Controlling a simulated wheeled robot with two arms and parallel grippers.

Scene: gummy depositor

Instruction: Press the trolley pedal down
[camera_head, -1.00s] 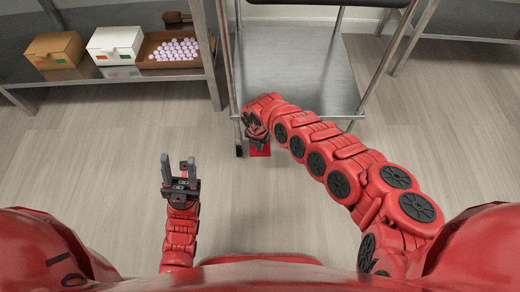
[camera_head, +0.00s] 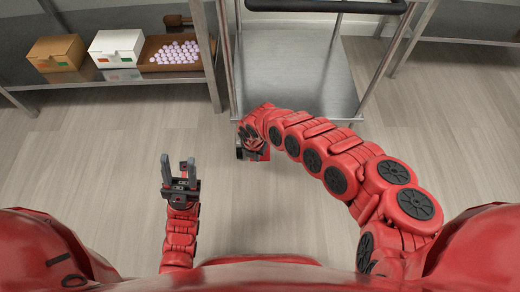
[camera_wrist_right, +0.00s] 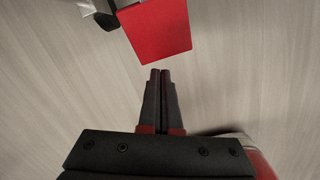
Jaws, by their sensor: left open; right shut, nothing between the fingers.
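The trolley (camera_head: 300,85) stands ahead with its steel lower deck and dark push bar. Its red pedal (camera_head: 264,155) is at the front left corner, mostly hidden in the head view by my right arm's wrist. In the right wrist view the red pedal (camera_wrist_right: 157,32) is a flat red plate at the top. My right gripper (camera_wrist_right: 160,72) is shut and empty, its tips just short of the pedal's near edge in the picture; the height between them is unclear. My left gripper (camera_head: 178,165) is open and empty over the floor at left.
A steel shelf (camera_head: 110,75) at the back left holds a brown box (camera_head: 56,52), a white box (camera_head: 116,46) and a tray (camera_head: 150,42) of pale gummies. Another steel table (camera_head: 470,25) is at the back right. The floor between is clear.

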